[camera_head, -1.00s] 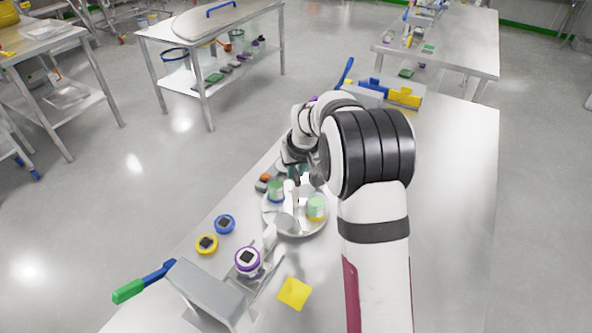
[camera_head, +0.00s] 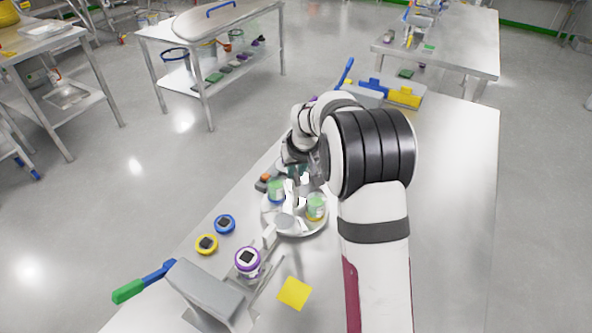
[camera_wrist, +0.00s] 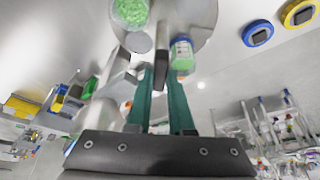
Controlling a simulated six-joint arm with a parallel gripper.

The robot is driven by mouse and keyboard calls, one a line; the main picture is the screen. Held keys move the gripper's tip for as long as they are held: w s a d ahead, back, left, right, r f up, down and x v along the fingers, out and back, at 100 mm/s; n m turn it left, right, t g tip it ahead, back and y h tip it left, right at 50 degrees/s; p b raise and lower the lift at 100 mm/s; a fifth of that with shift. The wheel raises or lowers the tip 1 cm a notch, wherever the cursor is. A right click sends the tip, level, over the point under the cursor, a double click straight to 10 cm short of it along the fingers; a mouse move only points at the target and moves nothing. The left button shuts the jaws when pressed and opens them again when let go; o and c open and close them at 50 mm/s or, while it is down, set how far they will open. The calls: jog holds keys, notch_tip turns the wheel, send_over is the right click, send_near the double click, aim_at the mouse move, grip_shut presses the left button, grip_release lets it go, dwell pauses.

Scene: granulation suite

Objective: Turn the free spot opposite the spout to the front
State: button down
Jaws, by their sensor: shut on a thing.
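A round pale tray (camera_head: 290,233) stands on the bench, left of my arm. A green-topped jar (camera_head: 276,190) sits on its left, and another green-topped jar (camera_head: 316,207) on its right. A grey-white spout-like piece (camera_head: 285,221) is at the tray's front. My gripper (camera_head: 298,182) reaches down at the tray's back. In the wrist view, its teal fingers (camera_wrist: 162,75) are close together at the tray's edge, beside a green-labelled jar (camera_wrist: 182,57).
A blue ring pot (camera_head: 224,224), a yellow ring pot (camera_head: 207,244) and a purple ring pot (camera_head: 247,260) stand front left. A grey box (camera_head: 208,292), a yellow card (camera_head: 294,293) and a green-blue tool (camera_head: 145,282) lie near.

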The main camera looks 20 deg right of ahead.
jog(key=shift+m, duration=0.6)
jog(key=shift+a+m+h, duration=0.1)
jog(key=shift+m+h, duration=0.8)
jog(key=shift+m, duration=0.8)
jog(key=shift+a+m+g+h, duration=0.1)
jog(key=shift+m+g+h, duration=0.25)
jog(key=shift+m, duration=0.75)
jog(key=shift+m+g+h, duration=0.35)
jog(key=shift+m, duration=0.75)
jog(key=shift+w+m+g+h, duration=0.15)
jog(key=shift+m+g, duration=0.25)
jog(key=shift+m, duration=0.75)
jog(key=shift+m+g+h, duration=0.25)
jog(key=shift+m+g, duration=0.15)
jog(key=shift+m, duration=0.75)
jog(key=shift+w+a+m+g, duration=0.1)
jog(key=shift+m+g, duration=0.5)
jog(key=shift+m, duration=1.6)
jog(key=c, duration=0.8)
grip_release()
